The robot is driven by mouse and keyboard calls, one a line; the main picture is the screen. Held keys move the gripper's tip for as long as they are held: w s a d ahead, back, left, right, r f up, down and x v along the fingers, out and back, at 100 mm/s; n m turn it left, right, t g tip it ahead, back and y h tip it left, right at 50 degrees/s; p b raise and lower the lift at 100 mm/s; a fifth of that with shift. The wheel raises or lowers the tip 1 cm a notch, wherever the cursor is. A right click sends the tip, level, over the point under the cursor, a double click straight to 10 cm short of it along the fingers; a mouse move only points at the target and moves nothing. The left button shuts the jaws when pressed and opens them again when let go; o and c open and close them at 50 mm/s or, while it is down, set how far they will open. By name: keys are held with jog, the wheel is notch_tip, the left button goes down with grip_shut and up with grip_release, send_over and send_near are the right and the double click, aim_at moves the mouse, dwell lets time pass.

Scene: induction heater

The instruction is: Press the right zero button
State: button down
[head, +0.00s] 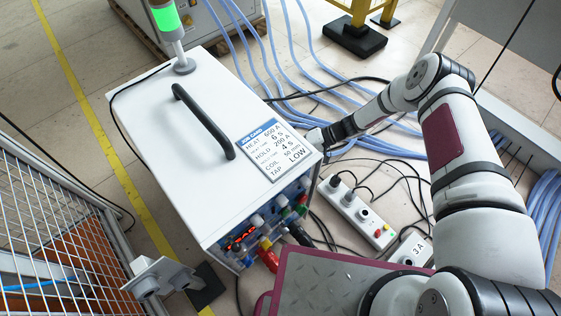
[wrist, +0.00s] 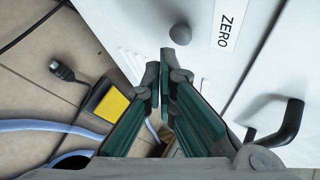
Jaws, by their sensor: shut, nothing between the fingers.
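In the wrist view a round dark grey button (wrist: 180,36) sits on a white panel (wrist: 262,55). A label reading ZERO (wrist: 229,22) is to its right. My gripper (wrist: 165,72) is shut and empty, with its fingertips just below the button in the picture. A small gap shows between tips and button, but I cannot tell the depth. In the head view my gripper (head: 322,138) is at the right side of the white heater cabinet (head: 165,125), near its front corner. The button is hidden there.
A dark bent handle (wrist: 285,125) juts out at lower right in the wrist view. In the head view a power strip (head: 358,212), cables and blue hoses (head: 290,80) lie on the floor right of the cabinet. A wire fence (head: 60,230) stands at left.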

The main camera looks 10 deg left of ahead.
dwell(0.4)
jog(key=shift+s+a, duration=0.25)
jog(key=shift+s, duration=0.1)
jog(key=shift+s+a, duration=0.25)
jog(key=shift+s, duration=0.1)
dwell(1.0)
jog(key=shift+w+d+b, duration=0.5)
jog(key=shift+w+b, duration=0.05)
jog(key=shift+w, duration=0.15)
jog(key=shift+w, duration=0.1)
jog(key=shift+w+d, duration=1.55)
jog(key=shift+w, duration=0.3)
